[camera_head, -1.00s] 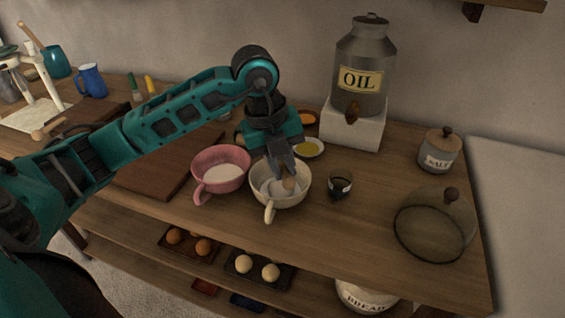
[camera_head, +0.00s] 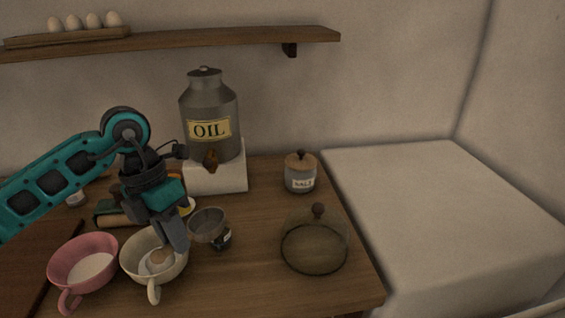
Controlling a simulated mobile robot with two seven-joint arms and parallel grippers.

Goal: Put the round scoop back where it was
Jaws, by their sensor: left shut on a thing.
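The round scoop (camera_head: 209,224) appears as a grey, metal-looking round cup just right of my left gripper (camera_head: 176,243). The gripper points down over the right side of the cream cup (camera_head: 178,273) and is shut on the scoop; the fingers hide its handle. The scoop overlaps a small dark labelled jar (camera_head: 224,241) in the picture; I cannot tell whether they touch. My right gripper is not in view.
A pink cup (camera_head: 82,257) with white contents stands left of the cream cup. Behind are the oil can (camera_head: 208,105) on a white block (camera_head: 226,177) and the salt jar (camera_head: 300,178). A glass dome (camera_head: 314,247) stands right. Bare counter (camera_head: 262,205) lies between.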

